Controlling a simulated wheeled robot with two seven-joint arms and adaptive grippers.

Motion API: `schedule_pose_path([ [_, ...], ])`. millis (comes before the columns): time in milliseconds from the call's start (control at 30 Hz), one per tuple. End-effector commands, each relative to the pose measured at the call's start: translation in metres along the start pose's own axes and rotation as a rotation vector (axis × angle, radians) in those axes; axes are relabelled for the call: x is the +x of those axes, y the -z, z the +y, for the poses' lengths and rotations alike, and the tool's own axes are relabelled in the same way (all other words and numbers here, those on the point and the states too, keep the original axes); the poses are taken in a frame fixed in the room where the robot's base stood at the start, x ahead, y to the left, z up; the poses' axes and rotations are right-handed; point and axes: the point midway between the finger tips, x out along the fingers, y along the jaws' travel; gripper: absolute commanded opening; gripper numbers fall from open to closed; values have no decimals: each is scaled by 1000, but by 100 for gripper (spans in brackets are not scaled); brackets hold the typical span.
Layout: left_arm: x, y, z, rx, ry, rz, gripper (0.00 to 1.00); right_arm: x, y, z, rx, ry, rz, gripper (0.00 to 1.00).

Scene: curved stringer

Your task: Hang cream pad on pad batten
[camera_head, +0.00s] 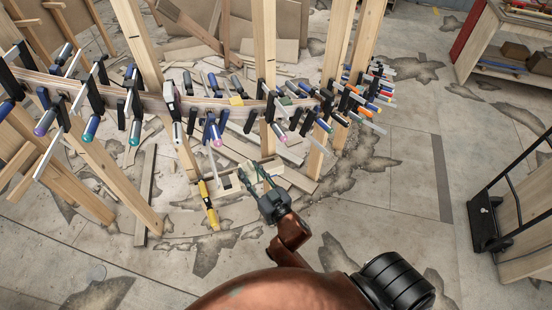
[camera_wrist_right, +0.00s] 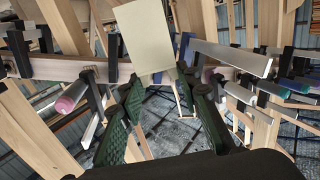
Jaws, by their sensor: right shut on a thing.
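The cream pad (camera_wrist_right: 147,40) is a flat pale rectangle at the top middle of the right wrist view, standing up at the tips of my right gripper (camera_wrist_right: 160,80). The green fingers of that gripper are shut on its lower edge. I cannot pick out the pad batten with certainty among the pieces of wood. My left gripper is not in view.
Several clamps with coloured handles line the stringer, and tall wooden posts (camera_head: 264,50) hold it. A yellow clamp (camera_head: 208,205) hangs left of my right gripper. Scrap boards lie behind. A black cart (camera_head: 486,228) stands at right, with clear floor before it.

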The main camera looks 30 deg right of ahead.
Motion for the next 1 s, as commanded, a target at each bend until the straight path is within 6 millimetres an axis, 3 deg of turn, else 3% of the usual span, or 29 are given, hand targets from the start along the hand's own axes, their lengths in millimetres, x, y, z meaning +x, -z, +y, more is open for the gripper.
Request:
schedule_pose_path([
  [33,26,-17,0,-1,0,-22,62,18,-37,14,-2,-8,-3,0],
  [100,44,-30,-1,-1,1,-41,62,39,-65,36,-4,-22,-3,0],
  [300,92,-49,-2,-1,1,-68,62,95,-134,102,-4,-73,-3,0],
  [400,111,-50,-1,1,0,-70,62,117,-160,133,-4,-100,-2,0],
  [633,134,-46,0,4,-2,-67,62,144,-188,177,-3,-142,3,0],
  [1000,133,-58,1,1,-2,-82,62,148,-188,184,-2,-148,5,0],
])
